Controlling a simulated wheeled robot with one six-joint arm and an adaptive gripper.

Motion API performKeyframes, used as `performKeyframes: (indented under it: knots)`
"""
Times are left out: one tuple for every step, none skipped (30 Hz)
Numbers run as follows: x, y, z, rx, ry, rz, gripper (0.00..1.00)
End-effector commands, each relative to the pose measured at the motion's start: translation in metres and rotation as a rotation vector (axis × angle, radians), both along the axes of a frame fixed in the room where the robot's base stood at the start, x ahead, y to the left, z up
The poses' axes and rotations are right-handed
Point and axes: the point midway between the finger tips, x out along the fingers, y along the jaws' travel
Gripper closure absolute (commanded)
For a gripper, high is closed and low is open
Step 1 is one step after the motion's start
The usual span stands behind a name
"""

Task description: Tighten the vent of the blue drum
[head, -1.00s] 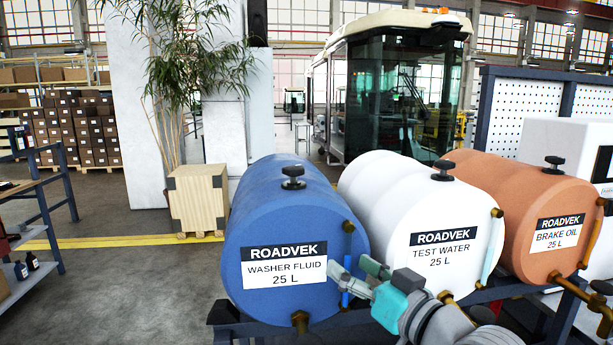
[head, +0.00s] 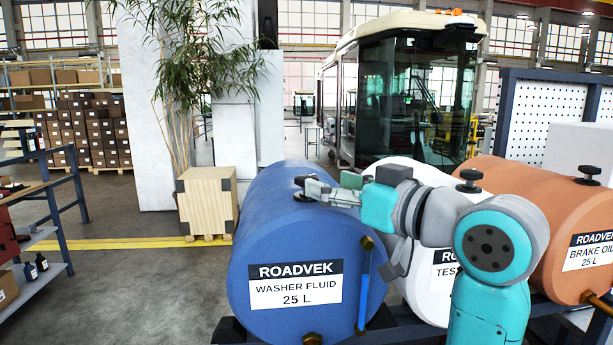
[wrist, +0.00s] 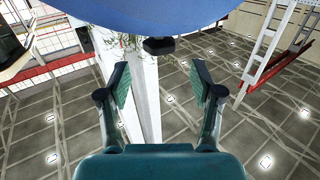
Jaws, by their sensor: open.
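The blue drum (head: 290,235) lies on its side at the centre of the head view, labelled washer fluid. Its black vent (head: 300,181) is a knob on top, partly hidden by my gripper's fingers. My gripper (head: 322,188) reaches over the drum top from the right, fingers pointing left at the vent. In the wrist view my gripper (wrist: 160,75) is open and empty. The vent (wrist: 158,46) shows there just beyond the fingertips, roughly centred between them, against the blue drum (wrist: 150,15). I see no contact.
A white drum (head: 410,285), partly behind my arm, and an orange drum (head: 540,220) lie to the right, each with a black knob. A wooden crate (head: 206,203) stands left behind the blue drum. A shelf rack (head: 60,225) is at far left. Open floor lies between.

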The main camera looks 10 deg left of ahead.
Motion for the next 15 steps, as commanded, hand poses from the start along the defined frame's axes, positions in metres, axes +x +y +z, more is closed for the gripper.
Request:
performKeyframes:
  knots:
    - [0.006, 0.008, 0.0, -0.001, 0.002, 0.002, 0.34]
    - [0.01, 0.013, -0.001, -0.001, 0.002, 0.002, 0.34]
    - [0.014, 0.018, 0.0, 0.001, 0.002, 0.002, 0.34]
    - [0.018, 0.021, 0.0, 0.001, 0.002, 0.002, 0.34]
    - [0.021, 0.025, 0.0, 0.0, 0.001, 0.001, 0.34]
    - [0.025, 0.03, 0.0, -0.001, 0.002, 0.001, 0.34]
    - [0.028, 0.033, 0.0, -0.001, 0.001, 0.001, 0.34]
    - [0.03, 0.036, 0.0, 0.0, 0.0, 0.001, 0.34]
    - [0.034, 0.039, 0.0, 0.001, 0.001, 0.001, 0.34]
    - [0.036, 0.041, 0.0, 0.0, 0.001, 0.001, 0.34]
    - [0.038, 0.043, 0.0, 0.0, 0.001, 0.0, 0.34]
    - [0.039, 0.045, 0.0, 0.0, 0.0, 0.0, 0.34]
    - [0.041, 0.047, 0.0, 0.0, 0.0, 0.0, 0.34]
    - [0.042, 0.048, 0.0, 0.0, 0.0, -0.001, 0.34]
    - [0.043, 0.049, 0.0, 0.0, 0.0, -0.001, 0.34]
